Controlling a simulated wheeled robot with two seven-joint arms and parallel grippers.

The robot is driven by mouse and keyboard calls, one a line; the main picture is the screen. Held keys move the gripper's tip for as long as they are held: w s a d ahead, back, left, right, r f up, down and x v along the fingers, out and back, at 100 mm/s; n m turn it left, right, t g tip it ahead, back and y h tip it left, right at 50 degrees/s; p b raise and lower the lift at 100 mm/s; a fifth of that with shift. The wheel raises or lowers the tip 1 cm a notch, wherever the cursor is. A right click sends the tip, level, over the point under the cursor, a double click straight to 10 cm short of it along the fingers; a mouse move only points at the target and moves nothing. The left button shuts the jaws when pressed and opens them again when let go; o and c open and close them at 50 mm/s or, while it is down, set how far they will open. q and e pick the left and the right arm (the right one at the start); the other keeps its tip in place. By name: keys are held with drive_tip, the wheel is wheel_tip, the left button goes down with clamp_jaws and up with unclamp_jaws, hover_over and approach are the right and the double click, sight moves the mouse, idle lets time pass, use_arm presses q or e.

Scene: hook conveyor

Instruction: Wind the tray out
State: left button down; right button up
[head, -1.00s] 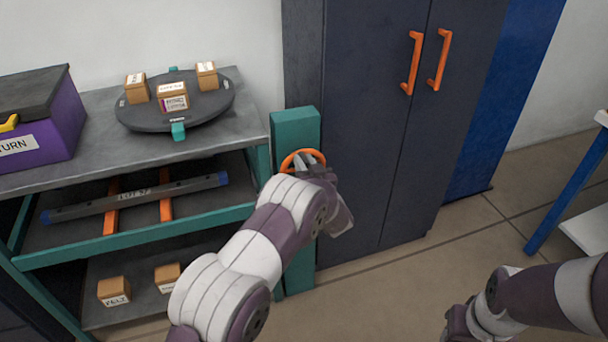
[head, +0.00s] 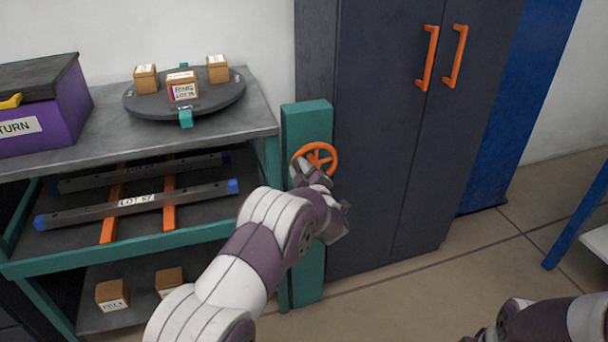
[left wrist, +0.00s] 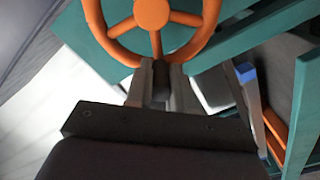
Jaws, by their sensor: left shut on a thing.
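An orange handwheel (head: 325,148) is mounted on a teal post (head: 306,120) beside the shelf unit. My right gripper is out of frame.
A round turntable (head: 215,103) with several small boxes and a purple return bin (head: 45,118) stand on the top. Small boxes (head: 112,294) sit on the bottom shelf. A dark cabinet (head: 390,170) with orange handles stands close right of the post.

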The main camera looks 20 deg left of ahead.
use_arm(q)
drive_tip(key=w+d+f+n+b, duration=0.1)
drive_tip(key=f+n+b, duration=0.3)
drive_tip(key=n+b, duration=0.8)
drive_tip(key=w+d+f+n+b, duration=0.2)
drive_tip(key=d+f+n+b, duration=0.1)
drive_tip(key=n+b, duration=0.8)
drive_tip(key=shift+d+f+n+b, duration=0.4)
drive_tip(key=shift+f+b, duration=0.35)
drive_tip(key=shift+b, duration=1.75)
drive_tip(key=shift+w, duration=0.15)
drive_tip(key=shift+r, duration=0.1)
drive_tip(key=c, duration=1)
unclamp_jaws()
drive_tip(key=shift+p+v, duration=1.9)
drive_tip(key=shift+v, duration=4.5)
